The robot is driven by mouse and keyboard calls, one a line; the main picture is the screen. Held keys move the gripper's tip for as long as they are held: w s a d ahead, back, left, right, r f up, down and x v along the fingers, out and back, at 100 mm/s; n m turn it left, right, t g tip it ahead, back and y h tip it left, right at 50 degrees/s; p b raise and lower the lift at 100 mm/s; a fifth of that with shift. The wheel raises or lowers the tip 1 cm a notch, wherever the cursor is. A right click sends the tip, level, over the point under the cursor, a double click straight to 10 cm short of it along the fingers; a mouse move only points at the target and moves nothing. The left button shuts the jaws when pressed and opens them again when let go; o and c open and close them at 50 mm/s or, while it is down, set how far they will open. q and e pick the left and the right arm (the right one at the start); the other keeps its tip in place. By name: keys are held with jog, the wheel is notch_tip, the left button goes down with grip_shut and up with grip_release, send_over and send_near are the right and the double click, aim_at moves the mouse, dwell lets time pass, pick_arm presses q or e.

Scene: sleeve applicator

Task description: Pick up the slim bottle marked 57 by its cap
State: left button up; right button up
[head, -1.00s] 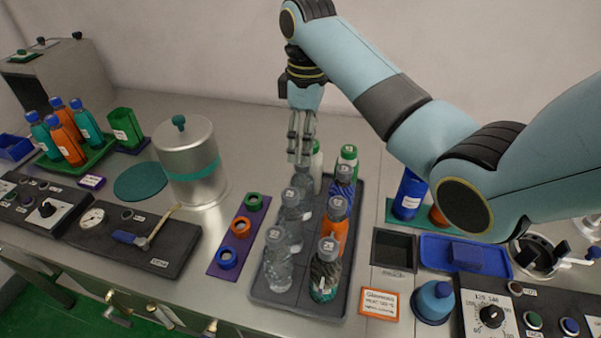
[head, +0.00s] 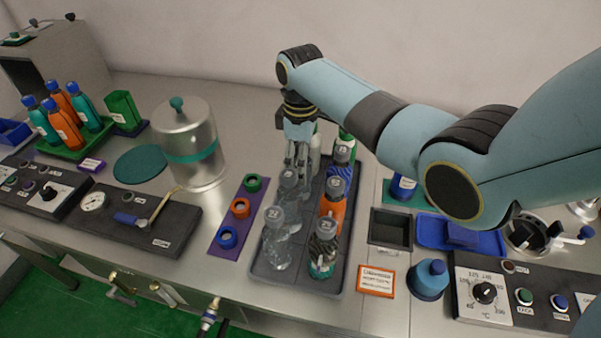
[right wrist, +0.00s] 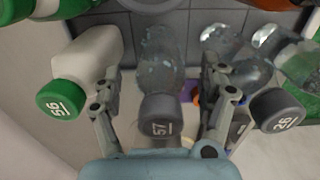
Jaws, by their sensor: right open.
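The slim bottle marked 57 is a clear patterned bottle (right wrist: 160,62) with a dark grey cap (right wrist: 160,117) in the right wrist view. My right gripper (right wrist: 162,78) is open, with one finger on either side of this bottle and visible gaps to it. In the head view my right gripper (head: 302,158) points down over the back of the left row in the dark tray (head: 258,268), largely hiding the bottle there. My left gripper is out of view.
Clear bottles (head: 277,245) and an orange bottle (head: 332,208) stand close together in the tray. A purple strip (head: 225,245) with coloured rings lies left of it, near a metal canister (head: 190,150). A dark square bin (head: 391,228) is to the right.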

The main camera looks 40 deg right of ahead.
jog(key=c, duration=1.5)
